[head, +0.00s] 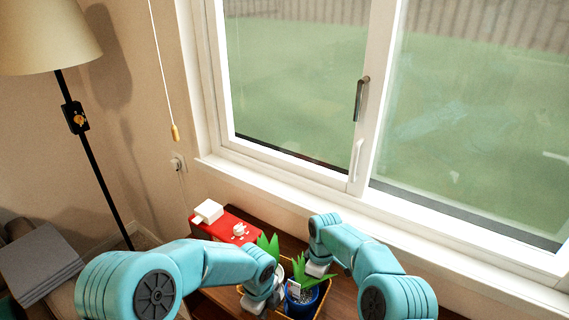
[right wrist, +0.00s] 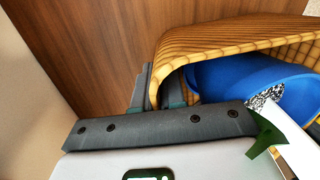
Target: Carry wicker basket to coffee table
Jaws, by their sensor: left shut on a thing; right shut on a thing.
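The wicker basket (head: 324,294) is at the bottom of the head view, between my two arms, with its near part cut off by the frame. It holds a blue pot (head: 297,304) with a green plant; another green plant shows to its left. My left gripper (head: 262,299) is shut on the basket's left side, its fingertips partly hidden. My right gripper (head: 318,269) is shut on the basket's far right rim. In the right wrist view, the right gripper's fingers (right wrist: 158,95) pinch the wicker wall (right wrist: 235,38) beside the blue pot (right wrist: 235,78). I cannot identify the coffee table.
A brown wooden surface (head: 343,300) lies below the window, around the basket. A red box-like thing (head: 228,226) with white items sits at its far left. A floor lamp (head: 93,155) and grey cushion-like item (head: 40,262) stand at left. The window sill (head: 400,238) borders the back.

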